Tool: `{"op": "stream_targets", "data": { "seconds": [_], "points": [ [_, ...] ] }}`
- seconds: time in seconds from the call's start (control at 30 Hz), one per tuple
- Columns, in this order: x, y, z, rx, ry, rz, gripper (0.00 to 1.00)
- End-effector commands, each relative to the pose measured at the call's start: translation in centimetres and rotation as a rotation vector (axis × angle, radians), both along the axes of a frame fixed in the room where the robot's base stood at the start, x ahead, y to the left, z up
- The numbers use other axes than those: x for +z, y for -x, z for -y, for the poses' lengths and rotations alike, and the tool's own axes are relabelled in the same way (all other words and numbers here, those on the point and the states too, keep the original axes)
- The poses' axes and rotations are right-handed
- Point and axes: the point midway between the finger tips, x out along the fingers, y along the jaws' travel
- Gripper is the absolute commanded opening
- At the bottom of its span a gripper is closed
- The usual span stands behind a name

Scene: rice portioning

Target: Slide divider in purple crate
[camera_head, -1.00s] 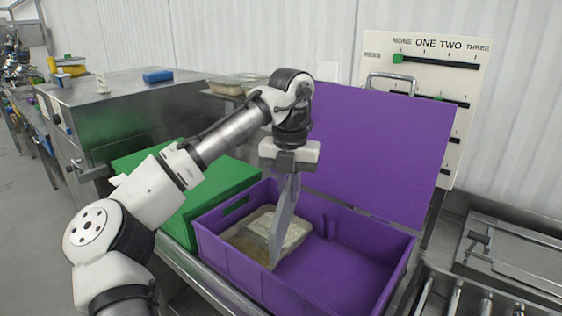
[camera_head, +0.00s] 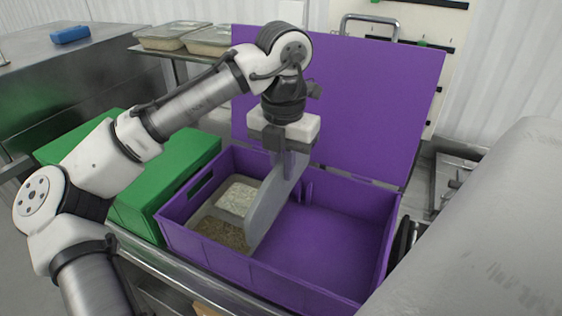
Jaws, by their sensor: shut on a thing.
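The purple crate (camera_head: 345,200) stands open in the middle, its lid (camera_head: 385,100) raised at the back. My gripper (camera_head: 284,150) is above the crate and shut on the divider (camera_head: 274,202), a grey flat plate. The divider hangs upright, slightly tilted in the picture, with its lower edge inside the crate. It is beside the right side of a tray (camera_head: 203,212) holding pale and brown food in the crate's left part. Whether the divider touches the crate floor or sits in a slot, I cannot tell. A small purple rib (camera_head: 308,191) shows on the crate's back wall.
A green crate (camera_head: 180,160) stands close on the left. Filled trays (camera_head: 208,40) sit on a shelf behind. The crate's right part is empty. A large grey shape fills the right foreground. A metal rail (camera_head: 150,262) runs along the front.

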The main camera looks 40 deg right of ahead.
Motion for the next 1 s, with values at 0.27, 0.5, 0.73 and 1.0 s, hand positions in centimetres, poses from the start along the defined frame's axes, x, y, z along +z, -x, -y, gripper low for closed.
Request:
{"op": "stream_targets", "data": {
  "seconds": [0.27, 0.5, 0.73, 1.0],
  "points": [
    [-3.0, -0.1, 0.0, 0.002, 0.001, 0.003, 0.0],
    [-5.1, -0.1, 0.0, 0.003, 0.001, 0.003, 0.0],
    [-6.9, 0.0, 0.0, 0.001, 0.002, -0.001, 0.0],
    [-9.5, 0.0, 0.0, 0.001, 0.001, -0.002, 0.0]
  ]
}}
